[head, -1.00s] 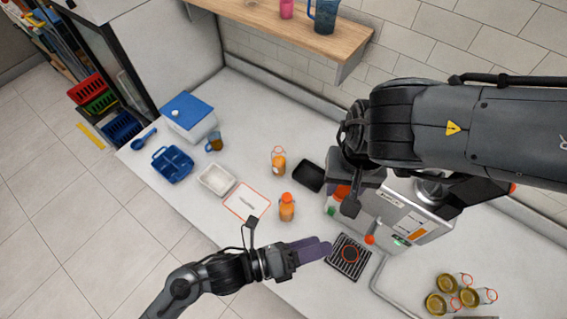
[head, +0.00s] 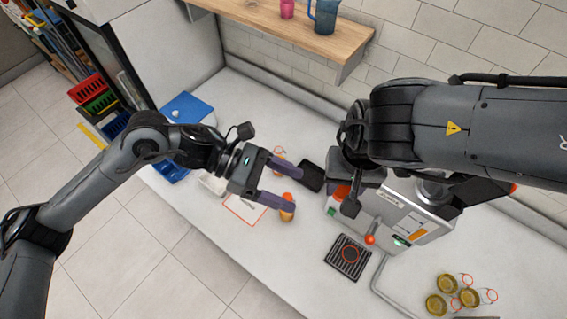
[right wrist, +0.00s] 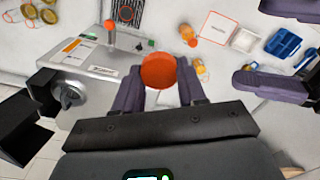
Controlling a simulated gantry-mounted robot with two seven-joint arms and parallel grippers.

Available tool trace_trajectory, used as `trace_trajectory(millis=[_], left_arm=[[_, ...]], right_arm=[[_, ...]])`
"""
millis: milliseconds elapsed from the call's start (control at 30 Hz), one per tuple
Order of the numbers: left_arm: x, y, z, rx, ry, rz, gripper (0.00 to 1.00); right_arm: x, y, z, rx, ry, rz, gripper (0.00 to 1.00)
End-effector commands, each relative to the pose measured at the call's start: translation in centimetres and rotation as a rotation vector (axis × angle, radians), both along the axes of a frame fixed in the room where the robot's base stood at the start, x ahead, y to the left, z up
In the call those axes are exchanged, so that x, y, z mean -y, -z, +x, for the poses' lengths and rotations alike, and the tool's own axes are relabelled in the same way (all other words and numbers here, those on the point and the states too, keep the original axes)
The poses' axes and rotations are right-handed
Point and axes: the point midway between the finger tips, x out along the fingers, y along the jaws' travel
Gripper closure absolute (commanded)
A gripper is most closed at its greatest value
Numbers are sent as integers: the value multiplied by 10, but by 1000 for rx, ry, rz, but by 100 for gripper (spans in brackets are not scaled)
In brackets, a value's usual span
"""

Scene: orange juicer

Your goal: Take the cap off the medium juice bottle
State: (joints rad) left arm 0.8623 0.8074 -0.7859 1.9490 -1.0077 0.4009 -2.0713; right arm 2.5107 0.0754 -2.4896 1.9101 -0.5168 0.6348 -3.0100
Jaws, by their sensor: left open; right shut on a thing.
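An orange juice bottle (head: 288,215) with an orange cap (head: 287,196) stands on the counter; it also shows in the right wrist view (right wrist: 186,31). I cannot tell for certain which is the medium one. My left gripper (head: 297,190) is open and empty, its fingers above the counter near the orange-capped bottle. The lower finger partly hides that bottle. My right gripper (right wrist: 158,92) is shut on a round red-orange thing (right wrist: 158,71), beside the juicer (head: 401,214).
A drip grate (head: 348,257) lies before the juicer. Several jars (head: 470,297) stand at front right. The wooden shelf (head: 290,35) hangs at the back.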

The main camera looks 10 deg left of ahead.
Motion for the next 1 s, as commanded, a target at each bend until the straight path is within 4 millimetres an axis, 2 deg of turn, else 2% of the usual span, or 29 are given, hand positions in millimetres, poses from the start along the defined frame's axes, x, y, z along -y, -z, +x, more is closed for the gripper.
trace_trajectory(millis=[100, 300, 467, 1000], left_arm=[[-6, -22, 11, 60, -11, 10, 27], [-2, -38, 17, 102, -12, 11, 27], [13, -34, 17, 105, -10, 9, 27], [88, -3, 15, 104, -12, 9, 27]], right_arm=[[0, 0, 0, 0, 0, 0, 96], [0, 0, 0, 0, 0, 0, 96], [0, 0, 0, 0, 0, 0, 96], [0, 0, 0, 0, 0, 0, 96]])
